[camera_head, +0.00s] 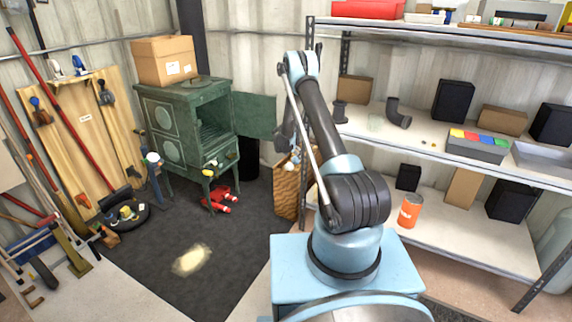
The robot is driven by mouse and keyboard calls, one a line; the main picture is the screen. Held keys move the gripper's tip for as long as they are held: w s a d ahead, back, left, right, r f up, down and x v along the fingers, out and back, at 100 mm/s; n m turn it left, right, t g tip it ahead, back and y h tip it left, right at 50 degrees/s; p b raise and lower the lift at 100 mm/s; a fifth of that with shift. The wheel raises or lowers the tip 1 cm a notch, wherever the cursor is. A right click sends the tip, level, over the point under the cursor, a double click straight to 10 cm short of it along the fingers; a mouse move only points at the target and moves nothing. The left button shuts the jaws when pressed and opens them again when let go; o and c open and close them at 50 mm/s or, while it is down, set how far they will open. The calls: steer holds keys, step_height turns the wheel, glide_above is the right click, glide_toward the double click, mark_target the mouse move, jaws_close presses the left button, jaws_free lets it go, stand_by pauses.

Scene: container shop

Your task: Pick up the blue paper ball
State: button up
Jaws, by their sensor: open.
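I cannot clearly make out a blue paper ball. Pale, bluish-white crumpled shapes (289,164) show at the top of a brown woven basket (286,200); they are too small and too covered to tell whether one is the ball. My gripper (285,142) hangs down just above the basket, partly hidden behind my arm. Its jaws are open, and I see nothing held in them. My forearm hides the basket's right side.
A green stove (185,120) with an open door (254,115) stands left of the basket, a cardboard box (163,62) on top. Red items (222,200) lie on the dark mat (150,262). Shelves (470,235) with boxes and an orange can (410,211) fill the right.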

mark_target(296, 157)
steer(key=shift+x, duration=2.7)
steer(key=c, duration=0.9)
